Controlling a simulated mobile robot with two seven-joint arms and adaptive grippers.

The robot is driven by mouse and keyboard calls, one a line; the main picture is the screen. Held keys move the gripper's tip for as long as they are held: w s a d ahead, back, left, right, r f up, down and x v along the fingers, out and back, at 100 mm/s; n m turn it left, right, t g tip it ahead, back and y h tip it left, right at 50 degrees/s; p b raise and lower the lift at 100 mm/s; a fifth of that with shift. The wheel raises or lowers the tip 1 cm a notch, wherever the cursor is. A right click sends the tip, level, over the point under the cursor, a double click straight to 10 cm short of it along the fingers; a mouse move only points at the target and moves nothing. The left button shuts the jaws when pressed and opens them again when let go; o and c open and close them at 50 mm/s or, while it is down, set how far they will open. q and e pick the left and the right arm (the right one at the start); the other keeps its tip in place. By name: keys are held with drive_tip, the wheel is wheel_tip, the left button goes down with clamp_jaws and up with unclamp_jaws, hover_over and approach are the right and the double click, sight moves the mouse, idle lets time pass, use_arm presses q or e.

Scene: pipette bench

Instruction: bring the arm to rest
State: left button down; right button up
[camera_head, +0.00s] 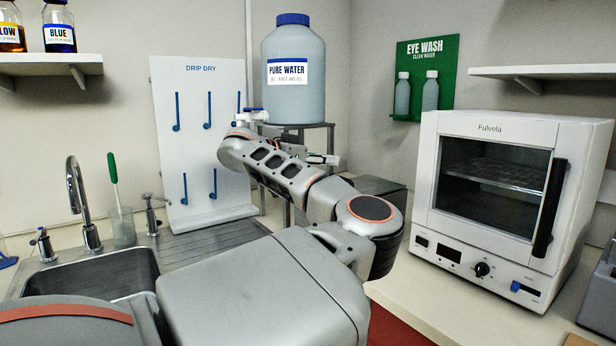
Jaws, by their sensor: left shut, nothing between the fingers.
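My left arm comes in from the lower left, bends at an elbow near the middle of the picture and folds back up and to the left. My left gripper (325,159) shows small beyond the forearm, partly hidden by it, in front of the stand under the water tank. Its fingers are shut with nothing seen between them. It looks apart from the tank, though the depth is hard to judge. My right gripper is not in view.
A pure water tank (293,83) stands on a metal stand behind the arm. A drip-dry board (227,115), a sink (88,279) and a tap (76,195) are left. A white oven (474,253) stands right, below an eye wash board (440,60). Shelves are on both sides.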

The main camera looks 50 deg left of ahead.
use_arm(q)
drive_tip(key=s+f+p, duration=0.1)
drive_tip(key=s+f, duration=0.4)
drive_tip(key=s, duration=0.2)
drive_tip(key=shift+s+a+p, duration=0.2)
drive_tip(key=shift+s+p, duration=0.1)
drive_tip(key=shift+p, duration=0.1)
